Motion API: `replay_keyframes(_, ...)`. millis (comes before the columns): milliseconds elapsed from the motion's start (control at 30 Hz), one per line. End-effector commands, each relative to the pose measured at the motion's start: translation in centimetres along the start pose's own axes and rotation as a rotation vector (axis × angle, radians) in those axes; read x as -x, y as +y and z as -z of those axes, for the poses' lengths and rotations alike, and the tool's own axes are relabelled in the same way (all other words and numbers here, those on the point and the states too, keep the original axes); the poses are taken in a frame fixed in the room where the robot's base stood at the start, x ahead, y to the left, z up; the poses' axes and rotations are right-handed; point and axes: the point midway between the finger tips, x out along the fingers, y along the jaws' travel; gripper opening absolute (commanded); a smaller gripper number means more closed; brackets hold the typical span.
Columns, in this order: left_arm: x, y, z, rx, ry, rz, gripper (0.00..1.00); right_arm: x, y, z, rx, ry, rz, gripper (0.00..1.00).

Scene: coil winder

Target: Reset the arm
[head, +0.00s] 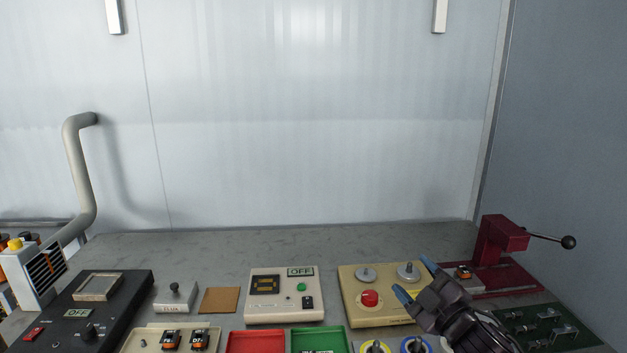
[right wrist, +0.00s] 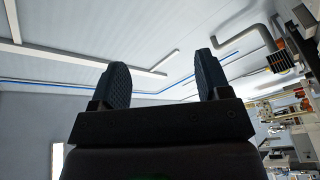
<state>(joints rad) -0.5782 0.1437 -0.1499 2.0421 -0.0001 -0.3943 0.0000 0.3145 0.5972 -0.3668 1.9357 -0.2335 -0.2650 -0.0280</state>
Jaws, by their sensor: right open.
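My right gripper (head: 418,279) is at the lower right of the head view, over the right part of the beige coil winder box (head: 391,318). Its two blue-tipped fingers are apart with nothing between them. In the right wrist view the gripper (right wrist: 162,85) points towards the ceiling and wall, open and empty. My left gripper is not in view. The winder box has two grey round knobs and a red button (head: 370,298). A dark red press (head: 501,240) with a black-knobbed lever arm (head: 568,242) stands at the right.
A beige meter box (head: 284,310) reads OFF. A black control box (head: 72,312) and a fume pipe (head: 78,170) are at the left. Red (head: 255,343) and green (head: 338,334) trays lie at the front. A green board (head: 545,330) is at the right. The rear bench is clear.

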Motion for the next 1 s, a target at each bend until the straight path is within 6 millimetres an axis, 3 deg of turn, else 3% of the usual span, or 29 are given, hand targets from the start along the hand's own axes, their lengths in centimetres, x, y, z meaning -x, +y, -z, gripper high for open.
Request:
replay_keyframes(33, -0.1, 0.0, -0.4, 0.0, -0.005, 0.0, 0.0, 1.6, -2.0, -1.6, -0.092, -0.057, 0.01, 0.7)
replay_keyframes(100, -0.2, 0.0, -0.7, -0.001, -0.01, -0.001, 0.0, 3.6, -4.1, -3.3, -0.2, -0.13, 0.019, 0.7)
replay_keyframes(400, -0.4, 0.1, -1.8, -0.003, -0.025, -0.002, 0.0, 13.7, -12.4, -9.1, -0.565, -0.406, 0.024, 0.7)
replay_keyframes(800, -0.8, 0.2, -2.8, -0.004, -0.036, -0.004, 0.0, 29.5, -21.8, -13.4, -0.807, -0.747, -0.03, 0.7)
replay_keyframes(1000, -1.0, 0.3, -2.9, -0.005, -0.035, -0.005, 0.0, 34.2, -24.4, -13.5, -0.84, -0.844, -0.021, 0.7)
